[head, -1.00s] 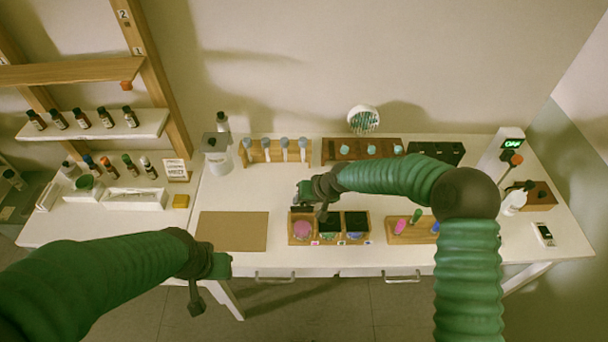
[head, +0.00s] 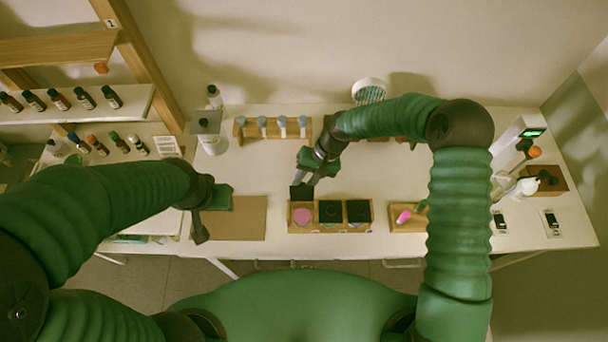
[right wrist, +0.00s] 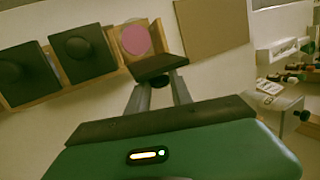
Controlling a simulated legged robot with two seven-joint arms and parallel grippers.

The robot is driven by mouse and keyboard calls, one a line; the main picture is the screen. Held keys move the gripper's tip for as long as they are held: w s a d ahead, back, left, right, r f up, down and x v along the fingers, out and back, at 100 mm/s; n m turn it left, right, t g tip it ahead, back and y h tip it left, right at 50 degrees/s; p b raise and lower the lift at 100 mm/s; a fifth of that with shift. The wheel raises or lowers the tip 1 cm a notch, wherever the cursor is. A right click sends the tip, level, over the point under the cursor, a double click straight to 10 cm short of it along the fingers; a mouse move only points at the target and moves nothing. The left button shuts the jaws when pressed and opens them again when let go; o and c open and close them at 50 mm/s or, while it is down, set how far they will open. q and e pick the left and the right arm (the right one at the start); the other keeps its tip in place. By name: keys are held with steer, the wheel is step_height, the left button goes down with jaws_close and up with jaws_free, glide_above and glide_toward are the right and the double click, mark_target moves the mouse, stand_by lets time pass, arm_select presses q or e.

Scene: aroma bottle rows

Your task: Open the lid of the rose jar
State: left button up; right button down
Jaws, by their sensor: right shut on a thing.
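The rose jar, with a round pink content (head: 303,216), is the left compartment of a small wooden rack (head: 330,231) in the head view; the pink disc also shows in the right wrist view (right wrist: 136,39). Its black square lid (head: 302,192) is up behind the opening, and the pink is uncovered. My right gripper (head: 305,177) reaches it from behind and is shut on it; the right wrist view shows the lid (right wrist: 160,65) and its knob at the fingertips. My left gripper (head: 200,226) hangs near the brown mat; its jaw gap is unclear.
Two neighbouring jars have black lids down (head: 330,211) (head: 358,211). A pink-capped item (head: 404,216) lies in a wooden holder to the right. A brown mat (head: 240,220) lies left of the rack. A rack of grey-topped tubes (head: 262,134) stands behind. The table between is clear.

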steer(key=shift+w, duration=0.2)
steer(key=c, duration=1.6)
jaws_free()
steer(key=o, duration=0.4)
steer(key=shift+o, duration=0.2)
steer(key=shift+f, duration=0.1)
steer(key=b+v, duration=0.4)
steer(key=v, duration=1.3)
steer(key=shift+w+d+f, duration=0.1)
steer(key=shift+f, duration=0.05)
